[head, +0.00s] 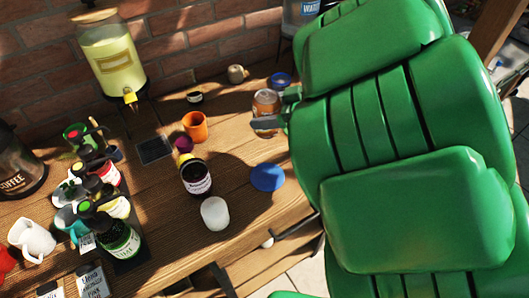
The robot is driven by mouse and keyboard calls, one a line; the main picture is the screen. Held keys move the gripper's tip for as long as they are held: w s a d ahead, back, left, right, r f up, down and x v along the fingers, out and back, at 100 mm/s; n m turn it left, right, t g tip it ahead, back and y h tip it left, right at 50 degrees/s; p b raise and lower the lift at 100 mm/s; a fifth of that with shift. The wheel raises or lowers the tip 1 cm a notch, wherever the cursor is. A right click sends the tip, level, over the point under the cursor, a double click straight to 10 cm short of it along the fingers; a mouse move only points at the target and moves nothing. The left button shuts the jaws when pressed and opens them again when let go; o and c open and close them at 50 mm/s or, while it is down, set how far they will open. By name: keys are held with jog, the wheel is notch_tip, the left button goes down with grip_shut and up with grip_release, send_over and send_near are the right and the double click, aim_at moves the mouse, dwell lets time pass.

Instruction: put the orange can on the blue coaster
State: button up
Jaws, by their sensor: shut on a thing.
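The orange can (266,102) is upright, or nearly so, toward the back right of the table. My gripper (268,108) is shut on it from the right, with a grey finger across its near side. Part of the can is hidden by the finger, and I cannot tell whether its base touches the table. The blue coaster (267,177) is a flat round disc nearer the front edge of the table. It lies below the can in the picture, apart from it, and nothing stands on it.
An orange cup (195,126), a dark jar (196,178) and a white cup (215,213) stand left of the coaster. A blue round item (281,79) is behind the can. The wood between can and coaster looks clear. My green arm hides the right side.

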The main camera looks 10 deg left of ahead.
jog(key=shift+s+d+f, duration=0.85)
jog(key=shift+s+f, duration=0.1)
jog(key=shift+f, duration=0.05)
send_over(270, 163)
jog(key=shift+f, duration=3.95)
jog(key=shift+f, duration=0.1)
jog(key=o, duration=1.3)
jog(key=shift+v, duration=6.1)
